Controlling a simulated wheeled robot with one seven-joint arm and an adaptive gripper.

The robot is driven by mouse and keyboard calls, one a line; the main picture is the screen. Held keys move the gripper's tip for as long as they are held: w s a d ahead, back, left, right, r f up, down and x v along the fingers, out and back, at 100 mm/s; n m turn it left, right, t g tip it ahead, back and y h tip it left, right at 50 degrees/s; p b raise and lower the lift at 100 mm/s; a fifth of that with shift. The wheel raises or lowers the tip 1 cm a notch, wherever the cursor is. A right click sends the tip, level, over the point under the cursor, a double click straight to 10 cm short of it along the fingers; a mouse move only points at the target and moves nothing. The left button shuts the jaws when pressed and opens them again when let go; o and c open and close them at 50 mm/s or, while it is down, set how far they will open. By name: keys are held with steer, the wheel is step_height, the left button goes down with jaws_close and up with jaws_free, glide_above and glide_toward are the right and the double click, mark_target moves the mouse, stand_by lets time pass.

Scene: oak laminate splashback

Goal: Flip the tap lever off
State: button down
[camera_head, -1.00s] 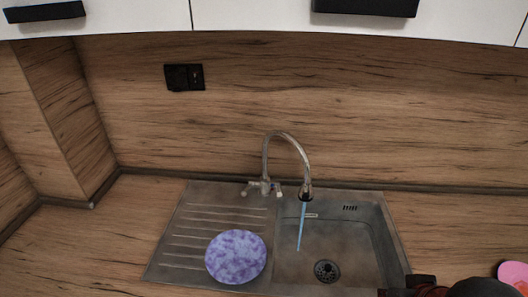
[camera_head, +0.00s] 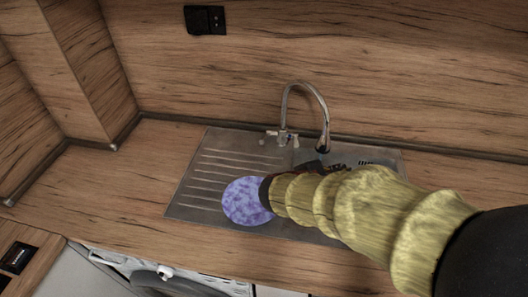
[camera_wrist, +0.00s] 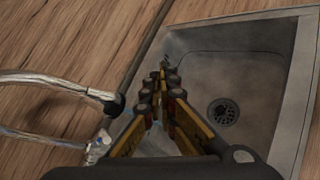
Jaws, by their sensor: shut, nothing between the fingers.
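The metal tap (camera_head: 305,92) has a tall arched spout and stands at the back of the sink. In the wrist view the spout (camera_wrist: 55,85) and a bright handle (camera_wrist: 98,147) lie left of the fingers. My gripper (camera_head: 343,166) is low over the sink, in front of and right of the handles. Its fingers (camera_wrist: 163,80) are closed together with nothing between them. I see no clear gap or contact with the tap. No water stream is distinct now; my arm may hide it.
A purple mottled round plate (camera_head: 243,203) lies on the drainboard (camera_head: 207,180), partly behind my arm. The sink bowl (camera_wrist: 250,75) with its drain (camera_wrist: 222,111) is empty. A black wall socket (camera_head: 205,19) is above. The worktop left of the sink is clear.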

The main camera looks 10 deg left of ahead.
steer(key=a+f+n+t+y, duration=0.2)
steer(key=a+n, duration=0.2)
steer(key=a, duration=0.5)
steer(key=a+f+n+t+y, duration=0.1)
steer(key=a+f+n+y, duration=0.2)
steer(key=a, duration=0.6)
steer(key=w+a+f+n+t+y, duration=0.1)
steer(key=a+f+n+t+y, duration=0.1)
steer(key=a+n, duration=0.4)
steer(key=shift+w+a+f+t+y, duration=0.15)
steer(key=shift+a+f, duration=0.1)
steer(key=shift+a, duration=0.2)
steer(key=shift+s+a+f+t+y, duration=0.1)
steer(key=shift+a+f+y, duration=0.15)
steer(key=shift+a, duration=0.25)
steer(key=shift+w+a+f+t+y, duration=0.1)
steer(key=shift+a+f, duration=0.15)
steer(key=shift+a, duration=0.2)
steer(key=w, duration=0.3)
steer(key=w+f+b, duration=0.1)
steer(key=w, duration=0.2)
steer(key=w+b, duration=0.1)
steer(key=w, duration=0.2)
steer(key=shift+w+a+f, duration=0.1)
steer(key=shift+w+f, duration=0.25)
steer(key=shift+r, duration=0.2)
steer(key=shift+r+p, duration=0.25)
steer(key=shift+p, duration=0.5)
